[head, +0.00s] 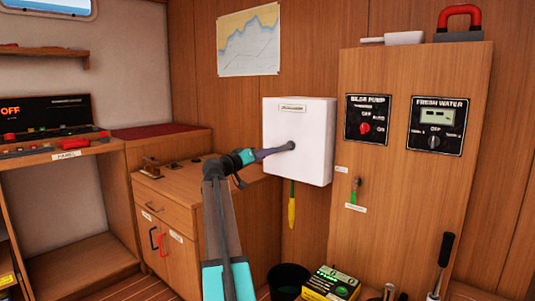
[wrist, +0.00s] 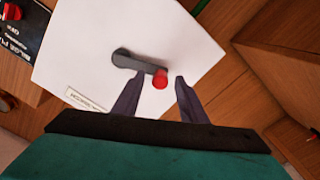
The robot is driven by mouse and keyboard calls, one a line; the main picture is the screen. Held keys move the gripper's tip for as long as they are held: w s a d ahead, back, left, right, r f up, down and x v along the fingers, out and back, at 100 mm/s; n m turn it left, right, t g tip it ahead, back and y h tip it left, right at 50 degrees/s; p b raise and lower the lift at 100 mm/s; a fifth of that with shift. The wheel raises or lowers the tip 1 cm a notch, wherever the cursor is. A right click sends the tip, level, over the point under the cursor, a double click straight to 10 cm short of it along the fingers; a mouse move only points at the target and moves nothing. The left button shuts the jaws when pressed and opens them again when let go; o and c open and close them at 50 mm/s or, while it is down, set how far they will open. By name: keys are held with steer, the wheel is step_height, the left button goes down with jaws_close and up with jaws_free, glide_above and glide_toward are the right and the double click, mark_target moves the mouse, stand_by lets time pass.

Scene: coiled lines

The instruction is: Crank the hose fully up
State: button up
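A white wall box (head: 313,140) hangs on the wood panelling, with a small label near its top. In the wrist view the box (wrist: 190,30) fills much of the picture and carries a dark crank arm (wrist: 128,59) with a red knob (wrist: 160,79) at its end. A green and yellow hose end (head: 292,208) hangs below the box. My gripper (wrist: 157,92) is open, its two dark fingertips apart on either side of the red knob, just short of it in the picture. In the head view my gripper (head: 272,151) reaches the box front and largely hides the crank.
A wooden cabinet with bilge pump (head: 367,120) and fresh water (head: 436,125) panels stands at right. A low drawer cabinet (head: 175,205) is at left. A dark bucket (head: 288,278) and a printed carton (head: 331,284) are on the floor below.

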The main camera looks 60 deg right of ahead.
steer(key=w+a+p, duration=0.2)
steer(key=a, duration=0.9)
steer(key=shift+p, duration=0.35)
